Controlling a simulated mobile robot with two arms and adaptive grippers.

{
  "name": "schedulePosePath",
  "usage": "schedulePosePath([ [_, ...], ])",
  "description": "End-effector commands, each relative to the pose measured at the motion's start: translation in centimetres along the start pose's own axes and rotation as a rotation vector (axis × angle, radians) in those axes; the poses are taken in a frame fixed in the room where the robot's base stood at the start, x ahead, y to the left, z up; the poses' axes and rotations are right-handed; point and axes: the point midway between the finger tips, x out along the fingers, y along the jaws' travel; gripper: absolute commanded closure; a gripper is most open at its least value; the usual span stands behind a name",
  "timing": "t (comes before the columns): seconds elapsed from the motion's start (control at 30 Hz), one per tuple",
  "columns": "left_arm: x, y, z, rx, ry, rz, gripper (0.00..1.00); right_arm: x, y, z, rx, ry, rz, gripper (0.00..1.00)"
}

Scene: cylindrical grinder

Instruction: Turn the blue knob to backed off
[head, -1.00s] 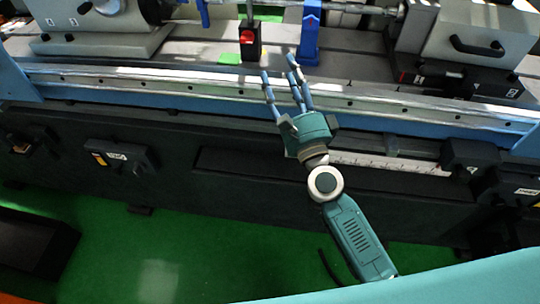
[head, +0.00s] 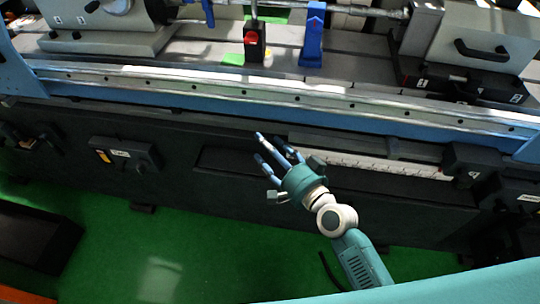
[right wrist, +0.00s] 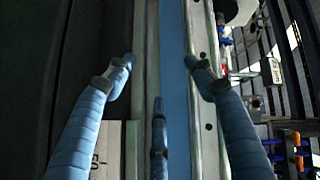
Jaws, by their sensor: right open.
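No thing in these frames can be made out for certain as the blue knob. A blue upright piece (head: 312,40) stands on the machine bed at the top centre of the head view, and a smaller blue part (head: 208,12) shows at the top edge. My right gripper (head: 264,147) is open and empty in front of the dark machine front, below the blue rail and apart from both blue parts. In the right wrist view its spread blue fingers (right wrist: 160,75) hold nothing. My left gripper is not in view.
The grinder's bed has a blue and silver rail (head: 300,98) along its front. A black block with a red top (head: 253,42) stands beside the blue upright piece. Dark control boxes (head: 125,155) stick out of the front.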

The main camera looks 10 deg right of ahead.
Motion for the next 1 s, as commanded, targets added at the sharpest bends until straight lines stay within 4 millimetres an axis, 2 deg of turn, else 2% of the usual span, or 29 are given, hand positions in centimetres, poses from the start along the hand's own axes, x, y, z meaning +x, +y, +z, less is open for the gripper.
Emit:
schedulePosePath([
  [0.23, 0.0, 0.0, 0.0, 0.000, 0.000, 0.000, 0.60, -0.5, 1.8, 1.2, -0.058, -0.036, 0.048, 0.46],
  [0.83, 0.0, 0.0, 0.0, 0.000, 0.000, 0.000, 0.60, -0.6, 1.9, 1.4, -0.067, -0.043, 0.052, 0.46],
  [0.93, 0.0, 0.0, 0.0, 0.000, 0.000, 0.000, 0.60, -1.4, 2.2, 2.4, -0.115, -0.082, 0.075, 0.46],
  [1.0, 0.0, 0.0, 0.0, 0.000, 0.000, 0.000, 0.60, -2.7, 2.7, 3.9, -0.194, -0.146, 0.115, 0.46],
])
